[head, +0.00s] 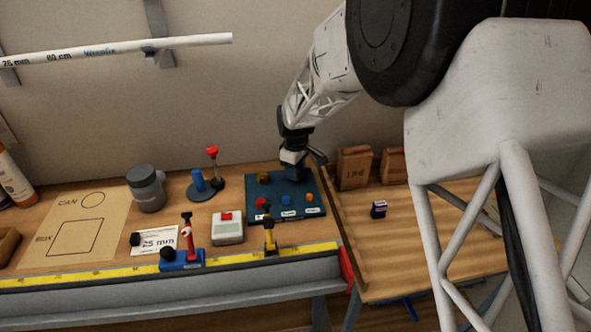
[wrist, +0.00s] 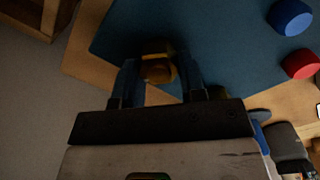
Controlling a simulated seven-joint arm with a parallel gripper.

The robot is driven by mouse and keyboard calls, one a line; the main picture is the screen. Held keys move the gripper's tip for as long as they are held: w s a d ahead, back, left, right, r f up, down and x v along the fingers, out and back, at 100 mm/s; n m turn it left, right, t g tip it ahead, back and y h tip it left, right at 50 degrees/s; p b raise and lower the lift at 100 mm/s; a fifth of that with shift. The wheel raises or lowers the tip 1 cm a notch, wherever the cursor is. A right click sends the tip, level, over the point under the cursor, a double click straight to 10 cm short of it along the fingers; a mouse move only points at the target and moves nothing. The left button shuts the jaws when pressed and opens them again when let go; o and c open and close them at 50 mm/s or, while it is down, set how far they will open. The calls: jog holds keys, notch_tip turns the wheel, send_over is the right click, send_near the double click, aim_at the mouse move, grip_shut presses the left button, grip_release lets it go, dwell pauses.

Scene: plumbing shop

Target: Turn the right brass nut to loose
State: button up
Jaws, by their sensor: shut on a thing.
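A dark teal board (head: 253,209) lies on the bench and carries coloured knobs and brass nuts. The left brass nut (head: 263,178) shows at its back left. My gripper (head: 294,176) points down at the back right of the board and hides the right brass nut in the head view. In the wrist view, the right brass nut (wrist: 158,70) sits between the two fingers of my gripper (wrist: 160,78), which is shut on it. The lighting is dark, and the nut's turn angle cannot be read.
A red knob (head: 262,203), a blue knob (head: 286,201) and an orange knob (head: 309,197) stand along the board's front. The right bench is mostly clear.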

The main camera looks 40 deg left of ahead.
jog(key=shift+r+n, duration=0.1)
jog(key=shift+n, duration=0.6)
jog(key=o, duration=0.9)
jog(key=shift+r, duration=3.85)
